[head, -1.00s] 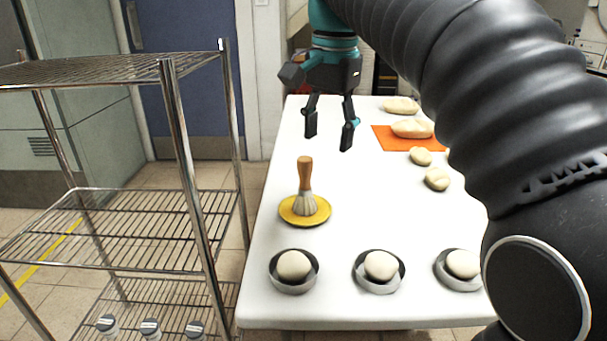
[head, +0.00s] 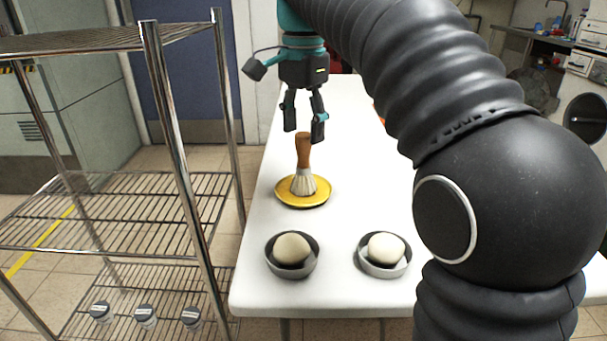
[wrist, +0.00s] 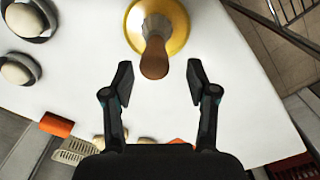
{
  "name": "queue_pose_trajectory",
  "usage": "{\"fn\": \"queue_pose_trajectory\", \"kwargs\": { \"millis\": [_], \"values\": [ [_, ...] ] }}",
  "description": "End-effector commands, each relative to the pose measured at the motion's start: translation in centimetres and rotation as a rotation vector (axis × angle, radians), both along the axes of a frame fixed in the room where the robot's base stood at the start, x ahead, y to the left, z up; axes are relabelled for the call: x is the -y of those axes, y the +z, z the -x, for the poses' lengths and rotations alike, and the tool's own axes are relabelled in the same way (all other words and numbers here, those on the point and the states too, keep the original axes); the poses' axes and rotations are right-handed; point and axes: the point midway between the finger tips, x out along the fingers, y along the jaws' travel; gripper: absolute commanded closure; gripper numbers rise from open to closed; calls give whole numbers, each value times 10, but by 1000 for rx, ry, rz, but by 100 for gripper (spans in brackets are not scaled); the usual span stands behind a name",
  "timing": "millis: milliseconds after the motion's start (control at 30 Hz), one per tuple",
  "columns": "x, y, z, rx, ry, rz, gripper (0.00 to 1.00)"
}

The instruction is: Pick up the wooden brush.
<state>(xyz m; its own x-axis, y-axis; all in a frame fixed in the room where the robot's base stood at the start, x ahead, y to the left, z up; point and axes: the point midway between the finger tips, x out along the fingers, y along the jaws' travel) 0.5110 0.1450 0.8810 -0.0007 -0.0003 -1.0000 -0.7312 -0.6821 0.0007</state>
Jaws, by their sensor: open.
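The wooden brush (head: 303,152) stands upright, bristles down, on a yellow plate (head: 289,201) on the white table. Its brown handle points up. My gripper (head: 305,134) is open and empty, just above and around the level of the handle's top in the head view. In the wrist view the brush handle (wrist: 154,58) shows just ahead of the gap between the open fingers (wrist: 158,84). The fingers do not appear to touch it.
Two dark bowls with pale dough balls, the left (head: 291,252) and the right (head: 384,252), stand at the table's near edge. A wire rack (head: 120,185) with several jars on its bottom shelf stands to the left. An orange mat (wrist: 56,125) shows in the wrist view.

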Motion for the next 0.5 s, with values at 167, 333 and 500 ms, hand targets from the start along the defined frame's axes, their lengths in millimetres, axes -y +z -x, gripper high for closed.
{"fn": "queue_pose_trajectory", "kwargs": {
  "millis": [167,333,500],
  "values": [
    [0,-13,2,-1,0,1,42],
    [1,-38,8,-1,0,1,42],
    [1,-52,7,1,0,-1,42]
  ]
}}
